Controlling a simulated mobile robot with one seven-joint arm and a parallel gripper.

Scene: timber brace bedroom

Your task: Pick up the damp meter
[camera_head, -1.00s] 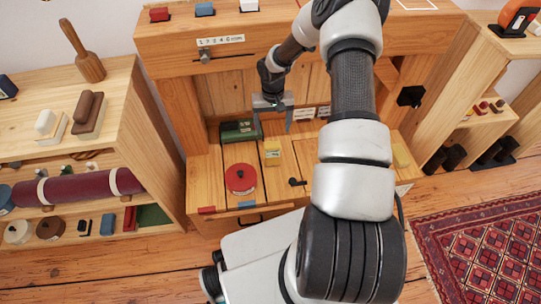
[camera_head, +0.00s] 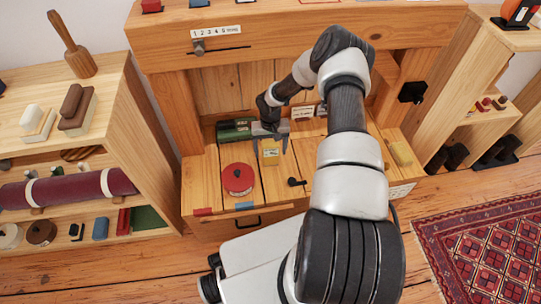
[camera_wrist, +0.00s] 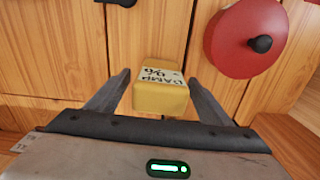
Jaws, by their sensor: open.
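The damp meter is a small yellow box (camera_head: 271,152) standing on the wooden bench top. In the wrist view my gripper's fingers (camera_wrist: 157,88) lie on either side of the meter, with a gap to each side. I cannot tell how far the fingertips reach down beside it. Part of the meter is hidden behind my gripper in the head view.
A round red lidded thing (camera_head: 238,179) with a black knob stands left of the meter. A black knob (camera_head: 296,182) is at the front right. A shelf (camera_head: 300,40) overhangs the back.

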